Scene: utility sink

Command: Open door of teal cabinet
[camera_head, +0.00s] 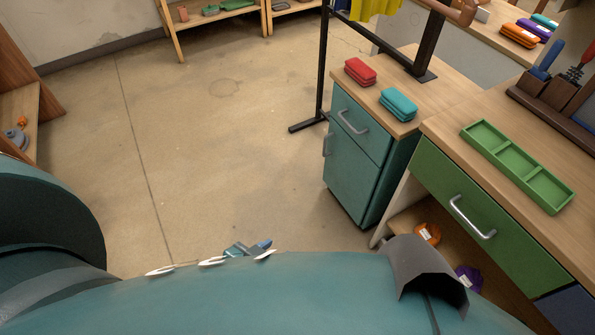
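The teal cabinet (352,185) stands on the floor right of centre, under a wooden top. Its upper front is a drawer with a grey bar handle (352,122). Below it is the door (345,172), which looks shut, with a grey upright handle (327,144) near its left edge. My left gripper (250,250) shows only in part, low in the picture beyond my large teal arm link, well to the lower left of the cabinet and apart from it. Its fingers are mostly hidden, so its opening is unclear. My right gripper is not in view.
A red case stack (360,71) and a teal one (398,104) lie on the cabinet top. A black stand (322,80) rises beside it. The bench at right has a green drawer (480,215) and a green tray (520,165). The floor left of the cabinet is clear.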

